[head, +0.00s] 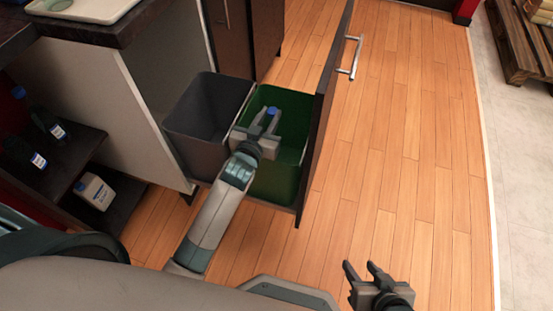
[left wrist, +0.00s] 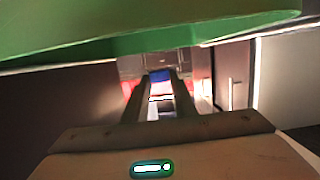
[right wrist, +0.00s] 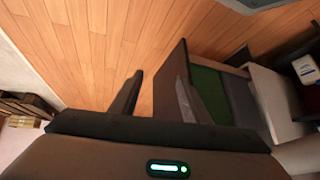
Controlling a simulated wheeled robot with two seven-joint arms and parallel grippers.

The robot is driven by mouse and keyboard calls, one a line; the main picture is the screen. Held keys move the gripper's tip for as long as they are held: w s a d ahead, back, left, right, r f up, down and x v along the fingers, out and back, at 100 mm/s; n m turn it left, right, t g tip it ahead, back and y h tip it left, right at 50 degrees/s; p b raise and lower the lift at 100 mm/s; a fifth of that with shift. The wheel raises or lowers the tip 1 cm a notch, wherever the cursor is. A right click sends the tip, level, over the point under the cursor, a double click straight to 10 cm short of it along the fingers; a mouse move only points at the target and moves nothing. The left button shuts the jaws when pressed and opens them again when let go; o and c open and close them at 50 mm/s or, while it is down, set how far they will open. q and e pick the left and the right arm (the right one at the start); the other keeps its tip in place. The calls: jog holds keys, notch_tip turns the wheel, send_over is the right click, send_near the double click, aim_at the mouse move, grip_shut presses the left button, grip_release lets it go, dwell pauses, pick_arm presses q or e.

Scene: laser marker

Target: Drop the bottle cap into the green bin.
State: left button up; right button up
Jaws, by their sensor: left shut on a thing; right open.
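The bottle cap (head: 272,111) is small and blue. My left gripper (head: 268,121) is shut on it and holds it over the green bin (head: 277,179) in the head view. The cap (left wrist: 160,76) also shows between the left fingertips in the left wrist view, with the green bin's rim (left wrist: 150,42) across the top. The green bin is in a pulled-out drawer and looks empty where visible. My right gripper (head: 360,268) is open and empty over the floor at the lower right, away from the bin.
A grey bin (head: 203,110) stands left of the green one in the drawer. The drawer front (head: 318,120) with its metal handle (head: 352,57) rises on the right. Shelves at left hold dark bottles (head: 47,122) and a white container (head: 94,191). Open wood floor lies right.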

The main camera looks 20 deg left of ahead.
pick_arm(q)
jog(key=shift+f+b, duration=1.9)
jog(key=shift+b, duration=0.15)
pick_arm(e)
jog(key=w+a+r+t+y, duration=0.3)
jog(key=w+a+r+t, duration=0.2)
jog(key=r, duration=0.4)
jog(key=shift+w+a+r+t, duration=0.15)
jog(key=shift+w+r+t, duration=0.4)
jog(key=shift+t, duration=0.75)
jog(key=shift+w+f, duration=0.15)
pick_arm(q)
jog(key=o, duration=1.1)
jog(key=shift+s, duration=0.1)
jog(key=s+r, duration=0.1)
jog(key=s, duration=0.4)
jog(key=s+r+p, duration=0.1)
jog(key=s, duration=0.5)
jog(key=s+r+p, duration=0.1)
jog(key=s, duration=0.5)
jog(key=shift+a+r, duration=0.2)
jog(key=shift+a, duration=0.05)
pick_arm(e)
jog(key=s+d+f+g+h, duration=0.1)
jog(key=s+d+f+g, duration=0.1)
jog(key=f+g, duration=0.3)
notch_tip(320, 180, down, 2)
jog(key=shift+s+d+f+h, duration=0.2)
jog(key=shift+s+d+h, duration=0.2)
jog(key=shift+s, duration=0.4)
